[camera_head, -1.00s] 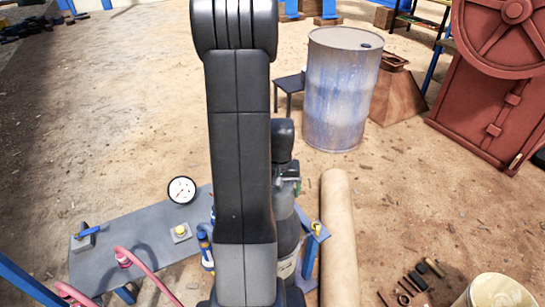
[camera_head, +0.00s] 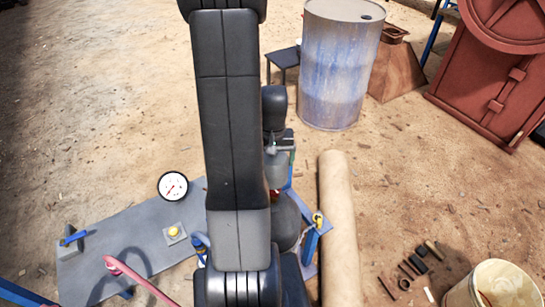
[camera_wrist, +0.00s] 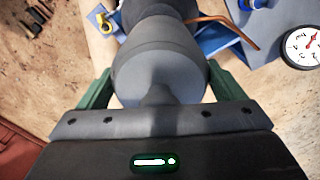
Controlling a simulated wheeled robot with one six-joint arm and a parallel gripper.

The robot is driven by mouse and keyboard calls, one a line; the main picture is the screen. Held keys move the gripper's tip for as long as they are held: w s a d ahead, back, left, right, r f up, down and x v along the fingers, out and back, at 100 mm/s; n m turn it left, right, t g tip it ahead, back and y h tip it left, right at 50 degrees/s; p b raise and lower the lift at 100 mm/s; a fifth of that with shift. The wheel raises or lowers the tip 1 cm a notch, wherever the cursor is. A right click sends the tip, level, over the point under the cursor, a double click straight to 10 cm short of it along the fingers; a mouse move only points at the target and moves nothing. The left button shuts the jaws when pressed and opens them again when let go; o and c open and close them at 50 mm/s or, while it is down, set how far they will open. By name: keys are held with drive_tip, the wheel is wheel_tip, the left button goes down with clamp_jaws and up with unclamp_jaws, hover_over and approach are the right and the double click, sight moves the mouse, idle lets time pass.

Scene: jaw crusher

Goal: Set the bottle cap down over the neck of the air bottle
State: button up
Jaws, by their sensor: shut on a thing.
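My gripper (camera_wrist: 163,92) is shut on the grey bottle cap (camera_wrist: 160,70), with one green finger on each side of it in the wrist view. In the head view the cap (camera_head: 277,170) hangs below my gripper (camera_head: 281,148), upright as far as I can see. The dark grey air bottle (camera_head: 286,222) stands under it, partly hidden by my arm. A small red part (camera_head: 274,195) shows between cap and bottle. The cap looks apart from the bottle's shoulder. Most of the neck is hidden, so exact alignment cannot be told.
A grey bench (camera_head: 122,232) with a dial gauge (camera_head: 173,186) and a yellow button (camera_head: 174,232) lies left of the bottle. A tan roll (camera_head: 340,225) lies close on the right. A blue-grey drum (camera_head: 338,70) stands behind. A bucket (camera_head: 500,285) and small tools are at front right.

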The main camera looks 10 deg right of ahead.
drive_tip(key=shift+f+b, duration=5.2)
drive_tip(key=shift+f, duration=0.9)
drive_tip(key=o, duration=1)
drive_tip(key=shift+c, duration=0.2)
wheel_tip(320, 180, up, 14)
drive_tip(key=shift+f+p, duration=0.1)
drive_tip(key=shift+p, duration=0.55)
